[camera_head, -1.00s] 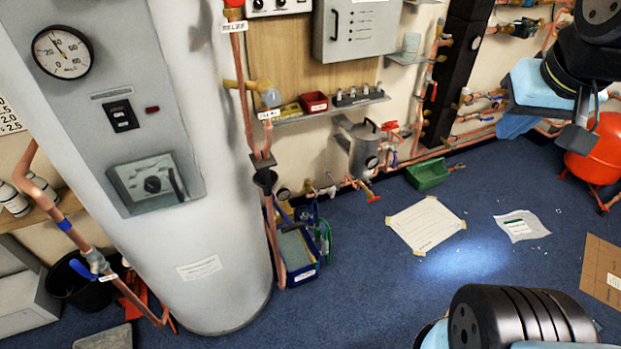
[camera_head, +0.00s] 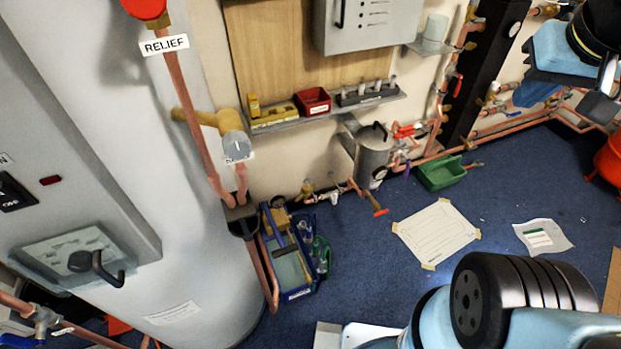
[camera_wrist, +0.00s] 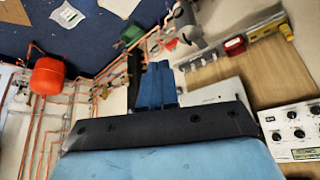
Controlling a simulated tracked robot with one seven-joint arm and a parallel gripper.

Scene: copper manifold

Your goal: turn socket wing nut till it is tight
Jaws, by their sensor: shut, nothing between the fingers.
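My gripper (camera_wrist: 158,66) shows in the wrist view as two blue fingers pressed together, shut and empty. It is held in the air and touches nothing that I can see. Part of my arm shows at the upper right of the head view. I cannot make out a socket wing nut in either view. Copper pipework (camera_head: 510,128) with brass fittings and valves runs along the wall at the right in the head view. More pipes (camera_wrist: 62,90) show at the left of the wrist view. The fittings are too small to tell apart.
A large white cylinder (camera_head: 160,210) fills the left, beside a relief pipe (camera_head: 185,110). A shelf (camera_head: 330,110) carries a red bin (camera_head: 313,101). A blue toolbox (camera_head: 297,290), a green tray (camera_head: 440,173) and papers (camera_head: 437,232) lie on the floor. Blue carpet between them is free.

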